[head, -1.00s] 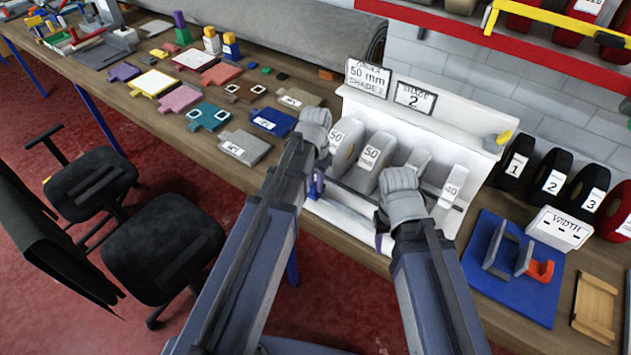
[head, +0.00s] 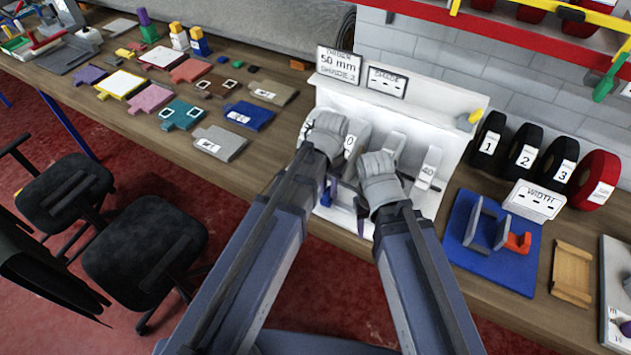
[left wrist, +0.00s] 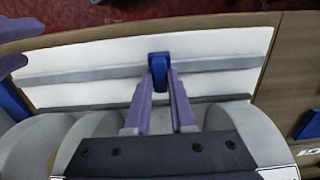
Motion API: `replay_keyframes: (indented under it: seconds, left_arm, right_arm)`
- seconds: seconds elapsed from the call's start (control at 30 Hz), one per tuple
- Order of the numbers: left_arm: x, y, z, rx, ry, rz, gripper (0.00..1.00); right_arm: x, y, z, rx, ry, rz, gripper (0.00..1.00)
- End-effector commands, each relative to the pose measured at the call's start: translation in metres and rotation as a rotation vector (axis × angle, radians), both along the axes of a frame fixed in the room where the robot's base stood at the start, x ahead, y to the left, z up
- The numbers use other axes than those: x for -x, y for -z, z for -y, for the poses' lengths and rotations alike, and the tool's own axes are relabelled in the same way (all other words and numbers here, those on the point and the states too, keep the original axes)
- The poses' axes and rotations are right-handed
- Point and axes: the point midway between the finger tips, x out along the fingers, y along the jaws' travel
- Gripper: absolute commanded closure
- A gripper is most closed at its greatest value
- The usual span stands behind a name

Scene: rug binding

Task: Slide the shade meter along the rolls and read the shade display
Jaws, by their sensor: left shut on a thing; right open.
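The white rack (head: 455,148) holds several pale grey rolls (head: 395,152) in a row; one at the right is labelled 40. The shade display (head: 387,82) on top shows dashes. The order card (head: 340,65) beside it reads 50 mm, shade 2. My left gripper (head: 328,190) is in front of the left rolls and hides part of them. In the left wrist view its purple fingers are shut on a small blue piece (left wrist: 159,70), apparently the shade meter, at the grey rail (left wrist: 90,73). My right gripper (head: 362,212) is open at the rack's front, right of the left one.
Black numbered rolls (head: 523,157) and a red one (head: 596,180) stand to the right, behind the width display (head: 535,200). A blue base with grey brackets (head: 488,245) and a wooden tray (head: 572,272) lie nearby. Coloured sample plates (head: 182,115) cover the left bench.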

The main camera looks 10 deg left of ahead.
Motion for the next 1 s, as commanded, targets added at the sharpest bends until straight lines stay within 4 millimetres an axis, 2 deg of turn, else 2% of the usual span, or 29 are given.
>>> replay_keyframes:
  seconds: [0.27,0.3,0.57,0.83,1.0]
  left_arm:
    - [0.0002,0.0000,0.0005,0.000,-0.001,0.000,1.00]
    - [0.0002,0.0000,0.0005,0.000,-0.001,0.000,0.75]
    - [0.0000,0.0000,0.0003,0.000,-0.001,0.000,0.47]
    - [0.0001,-0.0006,0.0002,0.000,-0.001,0.000,0.47]
    - [0.0001,-0.0076,0.0002,0.000,-0.001,0.000,0.47]
  right_arm:
    - [0.0000,0.0000,0.0000,0.000,0.000,0.000,0.50]
    - [0.0000,0.0000,0.0000,0.000,0.000,0.000,0.50]
    - [0.0000,0.0000,0.0000,0.000,0.000,0.000,0.50]
    - [0.0000,-0.0006,0.0000,0.000,0.000,0.000,0.50]
    - [0.0000,-0.0075,0.0000,0.000,0.000,0.000,0.50]
